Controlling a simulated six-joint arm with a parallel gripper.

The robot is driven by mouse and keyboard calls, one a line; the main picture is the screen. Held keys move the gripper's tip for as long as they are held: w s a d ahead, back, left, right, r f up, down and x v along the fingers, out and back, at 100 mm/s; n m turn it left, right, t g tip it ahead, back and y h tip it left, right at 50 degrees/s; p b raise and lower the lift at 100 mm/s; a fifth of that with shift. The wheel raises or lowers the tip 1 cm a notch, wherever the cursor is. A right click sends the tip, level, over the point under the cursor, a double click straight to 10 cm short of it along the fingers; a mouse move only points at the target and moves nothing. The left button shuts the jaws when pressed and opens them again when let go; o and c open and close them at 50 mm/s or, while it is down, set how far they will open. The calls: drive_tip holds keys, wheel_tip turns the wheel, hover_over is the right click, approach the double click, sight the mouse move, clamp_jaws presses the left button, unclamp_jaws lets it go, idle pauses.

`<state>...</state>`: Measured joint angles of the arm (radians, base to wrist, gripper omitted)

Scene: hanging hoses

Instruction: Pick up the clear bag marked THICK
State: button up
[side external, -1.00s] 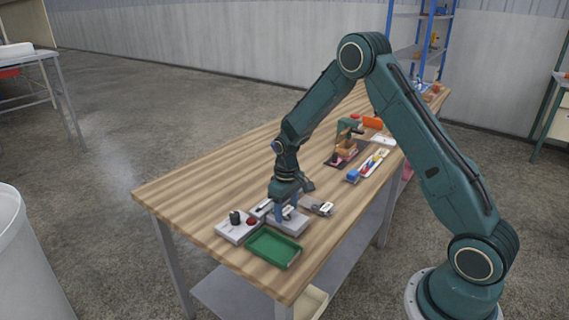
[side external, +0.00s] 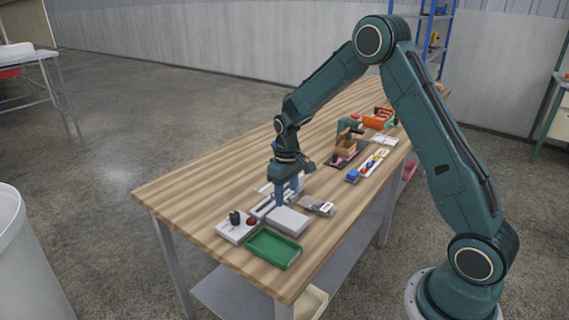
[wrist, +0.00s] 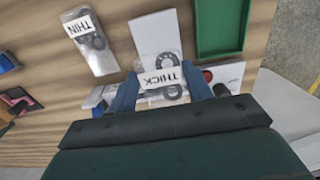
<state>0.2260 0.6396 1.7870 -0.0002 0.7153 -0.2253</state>
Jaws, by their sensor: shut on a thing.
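The clear bag marked THICK (wrist: 163,78) is between the blue fingers of my gripper (wrist: 163,86) in the wrist view, with dark rings showing through it. My gripper is shut on it. In the side view my gripper (side external: 284,198) is low over the bench, just behind a pale flat block (side external: 288,220). The bag is mostly hidden by the gripper there. Another clear bag, marked THIN (wrist: 88,42), lies on the bench and also shows in the side view (side external: 317,206).
A green tray (side external: 273,250) lies at the bench's near edge. A pale control box (side external: 237,229) with a black knob and red button is left of it. A clamp-like fixture (side external: 349,132) and coloured parts stand farther back. The bench's left side is clear.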

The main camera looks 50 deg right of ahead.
sight(287, 195)
wheel_tip(287, 195, up, 14)
drive_tip(key=shift+r, duration=0.2)
idle(0.7)
